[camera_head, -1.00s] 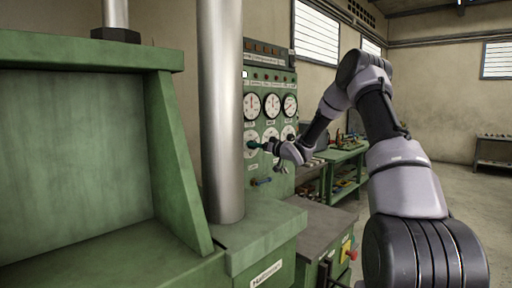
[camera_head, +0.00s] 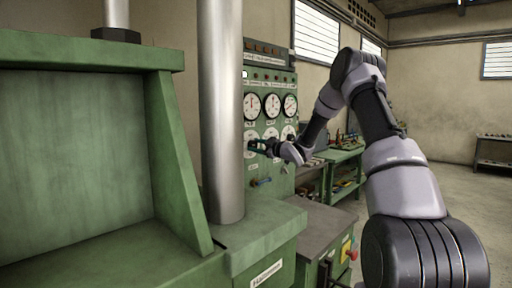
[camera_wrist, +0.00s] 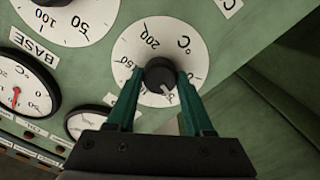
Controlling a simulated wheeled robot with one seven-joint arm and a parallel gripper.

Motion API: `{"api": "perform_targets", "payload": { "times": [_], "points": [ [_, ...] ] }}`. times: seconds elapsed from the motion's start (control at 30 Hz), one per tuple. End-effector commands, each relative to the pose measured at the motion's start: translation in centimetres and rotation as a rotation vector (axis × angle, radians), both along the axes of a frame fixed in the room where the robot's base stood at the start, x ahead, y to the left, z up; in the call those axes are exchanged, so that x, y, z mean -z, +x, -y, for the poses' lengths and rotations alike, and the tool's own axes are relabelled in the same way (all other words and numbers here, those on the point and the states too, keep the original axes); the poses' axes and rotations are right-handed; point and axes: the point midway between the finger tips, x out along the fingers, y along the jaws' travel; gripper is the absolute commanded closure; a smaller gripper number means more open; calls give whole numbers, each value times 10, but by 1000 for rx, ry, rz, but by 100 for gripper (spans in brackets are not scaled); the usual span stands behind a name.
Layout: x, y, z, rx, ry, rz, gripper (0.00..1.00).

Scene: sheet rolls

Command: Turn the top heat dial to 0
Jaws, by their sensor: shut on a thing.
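The held dial is a round white °C dial (camera_wrist: 196,48) on the green panel, with a black knob (camera_wrist: 160,75) at its centre. In the wrist view my gripper (camera_wrist: 160,79) has its green fingers on both sides of the knob, shut on it. A pale mark on the knob points down and slightly right in the picture, toward the partly hidden figures between the fingers. The figures 200 and 150 are readable. The dial's name label is not visible. In the head view my gripper (camera_head: 252,146) is at the left dial of the lower row.
Round gauges (camera_head: 272,105) sit above the dials. A blue-handled lever (camera_head: 261,182) is below. A steel column (camera_head: 222,110) stands left of the panel.

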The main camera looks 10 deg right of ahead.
Motion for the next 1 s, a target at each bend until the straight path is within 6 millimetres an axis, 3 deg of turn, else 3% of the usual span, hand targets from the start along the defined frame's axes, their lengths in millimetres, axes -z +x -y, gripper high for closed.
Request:
{"api": "perform_targets", "payload": {
  "times": [0.6, 1.0],
  "points": [
    [2, -1, 1, 0, -447, 320, 100],
    [3, -1, 1, 0, -601, 431, 100]
  ]
}}
